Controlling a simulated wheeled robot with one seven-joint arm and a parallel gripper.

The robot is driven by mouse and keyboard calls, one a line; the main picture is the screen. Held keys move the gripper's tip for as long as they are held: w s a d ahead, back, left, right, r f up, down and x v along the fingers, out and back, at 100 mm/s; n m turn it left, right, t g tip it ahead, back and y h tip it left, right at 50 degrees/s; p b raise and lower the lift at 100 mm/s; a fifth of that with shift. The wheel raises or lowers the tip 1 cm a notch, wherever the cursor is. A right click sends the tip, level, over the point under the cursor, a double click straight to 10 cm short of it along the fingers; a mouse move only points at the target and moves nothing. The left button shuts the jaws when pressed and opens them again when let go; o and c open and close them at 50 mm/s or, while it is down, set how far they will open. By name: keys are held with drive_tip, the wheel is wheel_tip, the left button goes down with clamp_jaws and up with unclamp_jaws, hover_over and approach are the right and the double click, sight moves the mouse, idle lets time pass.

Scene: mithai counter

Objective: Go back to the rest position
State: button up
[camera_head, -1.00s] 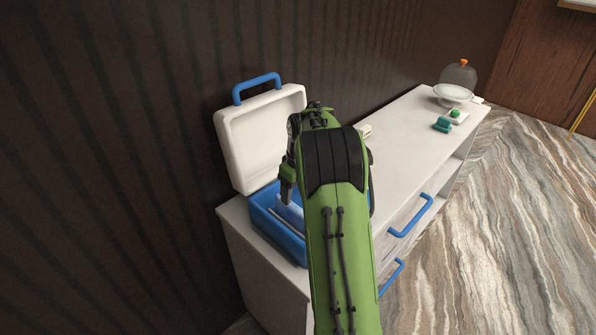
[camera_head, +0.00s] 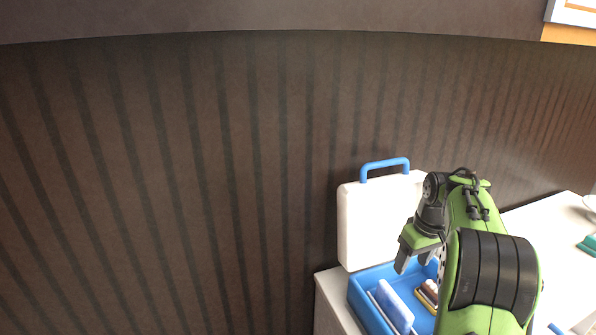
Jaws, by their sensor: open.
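My gripper (camera_head: 412,262) is at the end of my green and black arm, in the lower right of the head view. It points down and is open, with nothing seen between its fingers. It hangs above the blue box (camera_head: 362,296), whose white lid (camera_head: 365,222) with a blue handle (camera_head: 385,167) stands open at the back. Inside the box are a pale blue slab (camera_head: 394,303) and some brown and cream pieces (camera_head: 428,293). My arm hides the right part of the box.
The white counter (camera_head: 553,228) runs off to the right behind my arm. A teal object (camera_head: 588,244) lies at the right edge. A dark ribbed wall (camera_head: 200,180) stands behind the counter. A blue drawer handle (camera_head: 556,329) shows at the bottom right.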

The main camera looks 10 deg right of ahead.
drive_tip(key=s+a+r+t, duration=0.1)
drive_tip(key=s+a+r, duration=0.35)
drive_tip(key=a, duration=0.35)
drive_tip(key=s+a+r+t, duration=0.1)
drive_tip(key=s+a+r, duration=0.35)
drive_tip(key=a, duration=0.25)
drive_tip(key=s+a+f+t, duration=0.1)
drive_tip(key=s+a+f, duration=0.1)
drive_tip(key=s, duration=0.6)
drive_tip(key=s+a+f+m, duration=0.1)
drive_tip(key=s+a+f, duration=0.1)
drive_tip(key=s+a, duration=0.3)
drive_tip(key=s, duration=0.3)
drive_tip(key=shift+s+a+f+m+t, duration=0.15)
drive_tip(key=shift+m+t, duration=0.15)
drive_tip(key=shift+t, duration=0.1)
drive_tip(key=shift+c, duration=0.2)
